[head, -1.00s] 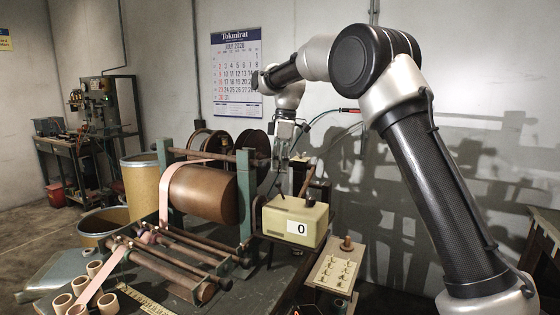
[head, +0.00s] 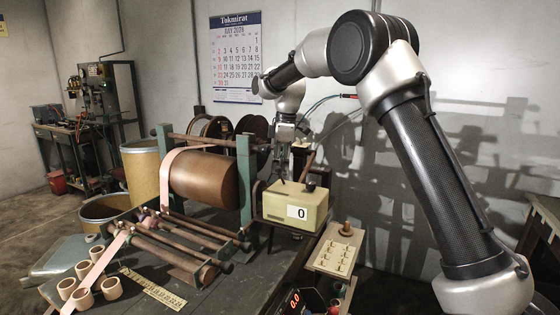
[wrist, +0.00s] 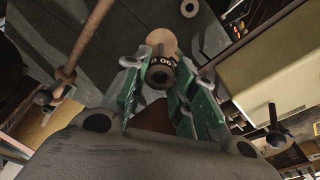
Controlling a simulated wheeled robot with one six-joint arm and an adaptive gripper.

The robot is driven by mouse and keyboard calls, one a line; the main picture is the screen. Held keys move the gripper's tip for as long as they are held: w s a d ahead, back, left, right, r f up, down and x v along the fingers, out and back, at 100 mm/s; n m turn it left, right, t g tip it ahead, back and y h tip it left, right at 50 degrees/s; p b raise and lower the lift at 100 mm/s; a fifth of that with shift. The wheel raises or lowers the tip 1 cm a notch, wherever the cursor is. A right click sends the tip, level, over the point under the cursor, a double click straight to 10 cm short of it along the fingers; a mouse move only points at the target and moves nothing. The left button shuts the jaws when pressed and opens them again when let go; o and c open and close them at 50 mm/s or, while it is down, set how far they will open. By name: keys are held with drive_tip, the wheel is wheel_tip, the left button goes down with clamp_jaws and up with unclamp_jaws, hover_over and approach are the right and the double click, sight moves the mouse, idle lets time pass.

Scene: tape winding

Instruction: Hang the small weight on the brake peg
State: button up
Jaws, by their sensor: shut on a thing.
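My gripper (wrist: 160,90) is shut on a small dark cylindrical weight (wrist: 161,72) with pale figures on its band, held between the green finger pads in the wrist view. In the head view my gripper (head: 284,165) hangs behind the counter box, and the weight cannot be made out there. A brownish rod (wrist: 92,35) with a metal joint is left of the fingers in the wrist view, apart from the weight. I cannot tell which part is the brake peg.
The cream counter box (head: 277,205), reading 0, stands in front of my gripper. Left of it are the brown winding drum (head: 203,178) and its green posts (head: 245,180). A cream panel with small pegs (head: 334,258) is at the right. Several cardboard cores (head: 83,298) lie at front left.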

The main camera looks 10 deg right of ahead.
drive_tip(key=shift+f, duration=1.5)
